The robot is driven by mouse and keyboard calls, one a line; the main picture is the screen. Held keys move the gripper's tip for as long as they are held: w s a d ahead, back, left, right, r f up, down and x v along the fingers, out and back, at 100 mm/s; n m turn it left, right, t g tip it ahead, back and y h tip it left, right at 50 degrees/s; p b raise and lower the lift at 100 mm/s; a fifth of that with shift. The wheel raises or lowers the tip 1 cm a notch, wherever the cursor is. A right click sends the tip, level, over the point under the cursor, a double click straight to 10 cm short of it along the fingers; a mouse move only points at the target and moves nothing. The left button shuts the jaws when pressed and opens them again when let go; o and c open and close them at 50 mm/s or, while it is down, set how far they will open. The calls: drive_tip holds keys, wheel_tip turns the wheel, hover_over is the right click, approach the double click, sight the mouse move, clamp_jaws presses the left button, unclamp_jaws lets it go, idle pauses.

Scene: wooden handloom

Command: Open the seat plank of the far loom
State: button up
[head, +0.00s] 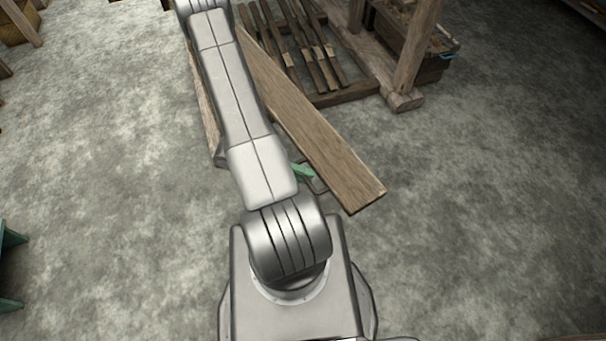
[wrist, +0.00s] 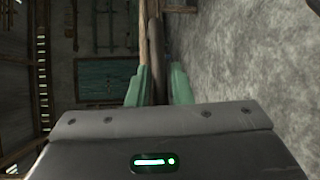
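In the head view a long wooden plank (head: 325,150), which I take to be the seat plank, juts from the loom's frame toward the lower right. My arm hides its left part. A small green piece beside its left edge appears to be a fingertip of my gripper (head: 302,170); the rest of the gripper is hidden. In the wrist view the two green fingers of my gripper (wrist: 158,88) stand apart. A dark brown bar (wrist: 157,45) shows between them, with a thin wooden edge (wrist: 143,40) beside the left finger. I cannot tell whether the fingers touch the bar.
Loom treadles (head: 300,45) lie behind the plank. A thick loom post (head: 416,50) and its foot stand to the right of them. Grey floor is open to the left and right. A teal object (head: 8,240) stands at the left edge.

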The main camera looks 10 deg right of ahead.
drive_tip(key=shift+o, duration=1.1)
drive_tip(key=v, duration=1.3)
drive_tip(key=shift+a, duration=0.4)
drive_tip(key=shift+w, duration=0.15)
drive_tip(key=x, duration=1.4)
drive_tip(key=shift+r, duration=0.1)
